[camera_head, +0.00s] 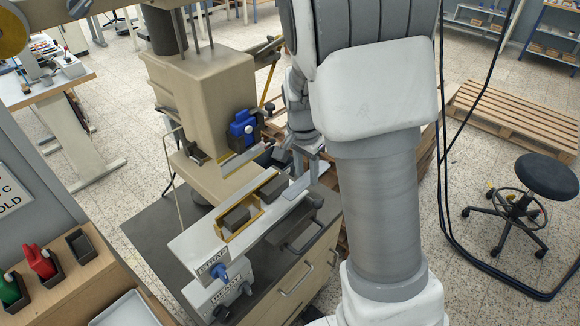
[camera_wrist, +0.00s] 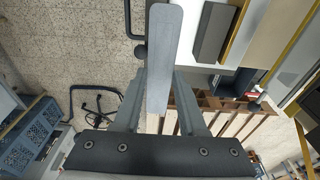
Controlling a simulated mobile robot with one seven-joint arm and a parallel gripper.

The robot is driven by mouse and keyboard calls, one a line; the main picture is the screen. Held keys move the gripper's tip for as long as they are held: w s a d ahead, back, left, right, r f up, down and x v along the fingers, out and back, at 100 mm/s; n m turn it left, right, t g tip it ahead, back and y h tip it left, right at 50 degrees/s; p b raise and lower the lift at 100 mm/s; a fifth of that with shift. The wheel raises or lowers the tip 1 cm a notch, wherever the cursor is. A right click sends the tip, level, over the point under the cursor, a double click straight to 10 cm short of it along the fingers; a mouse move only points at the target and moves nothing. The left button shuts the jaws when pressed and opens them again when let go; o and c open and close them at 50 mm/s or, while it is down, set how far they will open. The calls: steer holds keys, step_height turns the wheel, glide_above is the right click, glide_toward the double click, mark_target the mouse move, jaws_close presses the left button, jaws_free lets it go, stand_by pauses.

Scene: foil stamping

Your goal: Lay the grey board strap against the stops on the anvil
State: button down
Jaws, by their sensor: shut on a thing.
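The grey board strap (camera_wrist: 164,45) is a flat, round-ended strip. In the wrist view it points away from my gripper (camera_wrist: 160,88), whose two fingers are closed on its near end. In the head view the strap (camera_head: 288,199) shows as a pale grey strip just right of the anvil, and my gripper (camera_head: 306,164) is partly hidden behind my arm. The anvil is the pale plate (camera_head: 192,246) with yellow-edged stops (camera_head: 229,236) and dark blocks (camera_head: 237,217). I cannot tell whether the strap touches the plate.
The beige press (camera_head: 205,95) with a blue unit (camera_head: 243,128) stands behind the anvil. A labelled control box (camera_head: 222,290) is at its front. A drawer cabinet (camera_head: 290,280) is below. A stool (camera_head: 545,178) and pallet (camera_head: 515,115) are at right.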

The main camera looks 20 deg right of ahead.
mark_target(281, 182)
steer(key=shift+w+a, duration=0.2)
steer(key=shift+a, duration=0.05)
steer(key=shift+w+a+f, duration=0.3)
steer(key=shift+w+a, duration=0.25)
steer(key=shift+w, duration=0.25)
steer(key=shift+w+a+f, duration=0.3)
steer(key=shift+w+a, duration=0.2)
steer(key=shift+w, duration=0.35)
steer(key=shift+w+a+f, duration=0.3)
steer(key=shift+w+a, duration=0.25)
steer(key=shift+w, duration=0.25)
steer(key=shift+s+a+f, duration=0.15)
steer(key=shift+s+a, duration=0.05)
steer(key=shift+a, duration=0.1)
steer(key=shift+s+a+f+b, duration=0.1)
steer(key=shift+s+a+b, duration=0.05)
steer(key=shift+a+b, duration=0.2)
steer(key=shift+s+a+f, duration=0.3)
steer(key=shift+s+f, duration=0.05)
steer(key=shift+c, duration=1.9)
jaws_free()
step_height(281, 182, up, 18)
steer(key=a, duration=0.1)
steer(key=shift+s+a, duration=0.15)
steer(key=shift+s, duration=0.15)
